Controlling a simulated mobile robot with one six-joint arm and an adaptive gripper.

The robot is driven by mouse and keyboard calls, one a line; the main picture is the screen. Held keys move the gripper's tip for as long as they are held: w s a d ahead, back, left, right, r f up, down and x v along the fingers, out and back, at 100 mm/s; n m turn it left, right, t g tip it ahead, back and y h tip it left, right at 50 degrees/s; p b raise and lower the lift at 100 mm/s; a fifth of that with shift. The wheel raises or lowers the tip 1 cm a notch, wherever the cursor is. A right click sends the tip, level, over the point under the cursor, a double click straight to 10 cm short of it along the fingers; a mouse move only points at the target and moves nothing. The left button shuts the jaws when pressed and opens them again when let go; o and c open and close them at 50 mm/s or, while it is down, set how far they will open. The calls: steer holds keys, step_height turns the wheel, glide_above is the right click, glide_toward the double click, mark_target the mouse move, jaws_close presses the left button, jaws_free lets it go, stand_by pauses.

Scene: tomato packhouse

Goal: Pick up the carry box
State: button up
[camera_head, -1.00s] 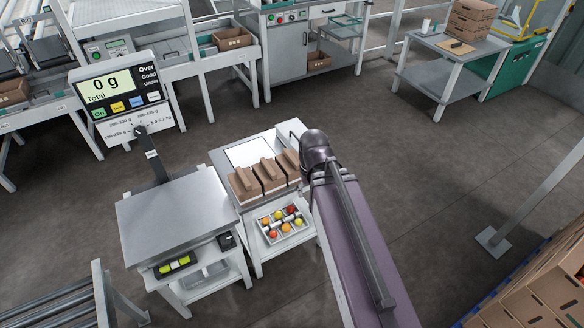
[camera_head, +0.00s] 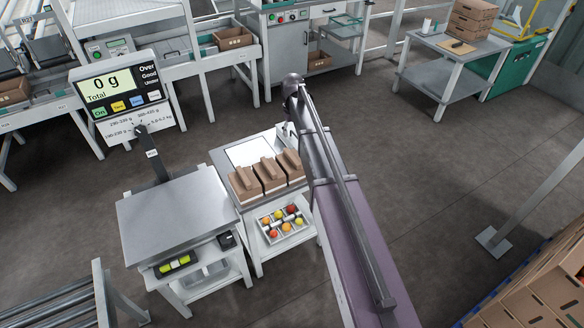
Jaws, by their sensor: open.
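Three brown cardboard carry boxes with raised handles stand side by side on the small white table: the left one (camera_head: 245,188), the middle one (camera_head: 271,178) and the right one (camera_head: 293,169). I cannot tell which one the task means. My arm reaches up from the bottom right, along the right side of this table, and its elbow stands above the table's far right corner. The arm partly covers the table's right edge. My gripper is hidden behind the arm, so its place relative to the boxes does not show.
Stacked cartons (camera_head: 545,290) fill the bottom right.

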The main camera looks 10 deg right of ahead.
mark_target(292, 156)
steer(key=shift+f, duration=0.15)
step_height(292, 156, down, 8)
steer(key=b, duration=0.8)
steer(key=shift+f+b, duration=0.2)
steer(key=shift+b, duration=0.15)
stand_by(0.5)
steer(key=shift+a+f+b, duration=0.15)
steer(key=shift+f+b, duration=2.45)
steer(key=shift+c, duration=0.2)
jaws_close()
